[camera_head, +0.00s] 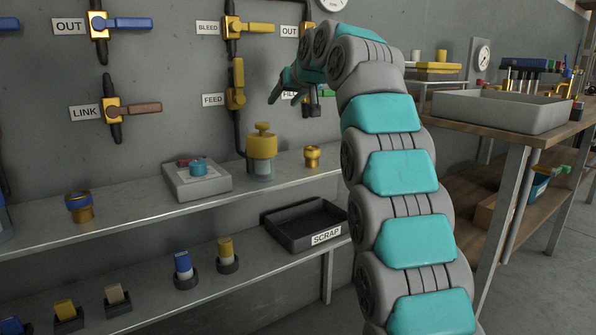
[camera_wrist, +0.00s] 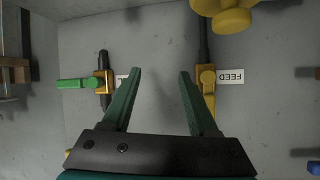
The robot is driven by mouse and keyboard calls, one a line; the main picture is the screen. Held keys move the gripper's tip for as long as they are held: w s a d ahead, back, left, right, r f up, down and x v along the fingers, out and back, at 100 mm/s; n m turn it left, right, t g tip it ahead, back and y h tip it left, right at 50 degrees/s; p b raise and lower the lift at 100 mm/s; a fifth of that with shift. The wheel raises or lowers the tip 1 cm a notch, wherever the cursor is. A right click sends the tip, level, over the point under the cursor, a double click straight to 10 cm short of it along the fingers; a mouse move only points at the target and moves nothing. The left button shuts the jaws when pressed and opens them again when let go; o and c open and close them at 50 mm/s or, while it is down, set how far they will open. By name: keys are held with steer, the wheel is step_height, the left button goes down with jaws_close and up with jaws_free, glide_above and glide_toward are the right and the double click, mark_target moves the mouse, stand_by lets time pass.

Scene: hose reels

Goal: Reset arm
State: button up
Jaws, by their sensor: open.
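My gripper (camera_head: 278,87) is raised in front of the grey wall in the head view, at the end of my arched teal and grey arm. In the wrist view, my gripper (camera_wrist: 160,72) has its two green fingers spread apart, with only bare wall showing between them. A green-handled valve (camera_wrist: 78,84) lies to the left of the fingers there, and the yellow FEED valve (camera_wrist: 207,78) lies to the right, close to one finger. In the head view, the FEED valve (camera_head: 236,88) is left of my gripper, and the green-handled valve (camera_head: 324,93) is partly hidden.
Below my gripper, a metal shelf (camera_head: 130,213) holds a yellow-topped canister (camera_head: 261,158), a grey box with buttons (camera_head: 184,183) and brass fittings. The SCRAP tray (camera_head: 280,237) is lower. A wooden bench (camera_head: 480,128) with a grey tray (camera_head: 500,115) stands right of my arm.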

steer(key=s+d+f+m+g+h+p, duration=0.1)
steer(key=s+d+f+g, duration=0.2)
steer(key=s, duration=1)
steer(key=s+d+f+m+g+h+p, duration=0.1)
steer(key=s+d+f+g+h+p, duration=0.1)
steer(key=s+d+f, duration=0.5)
steer(key=s+d+f+m+g+h+p, duration=0.1)
steer(key=s+d+f+g, duration=0.3)
steer(key=s+f, duration=1.2)
steer(key=s+d+p, duration=0.1)
steer(key=s, duration=0.3)
steer(key=shift+d+g+h, duration=0.3)
steer(key=shift+d+g, duration=0.05)
steer(key=shift+g, duration=0.05)
steer(key=s+f+g, duration=0.1)
steer(key=s+f, duration=0.1)
steer(key=s, duration=0.3)
steer(key=s+d+f+g+p, duration=0.1)
steer(key=s+f, duration=0.2)
steer(key=s, duration=0.3)
steer(key=s+d+f+g, duration=0.1)
steer(key=s+f, duration=0.2)
steer(key=s, duration=0.3)
steer(key=shift+s+d+h+p, duration=0.15)
steer(key=shift+d+h+p, duration=0.15)
steer(key=shift+p, duration=0.1)
steer(key=shift+c, duration=0.2)
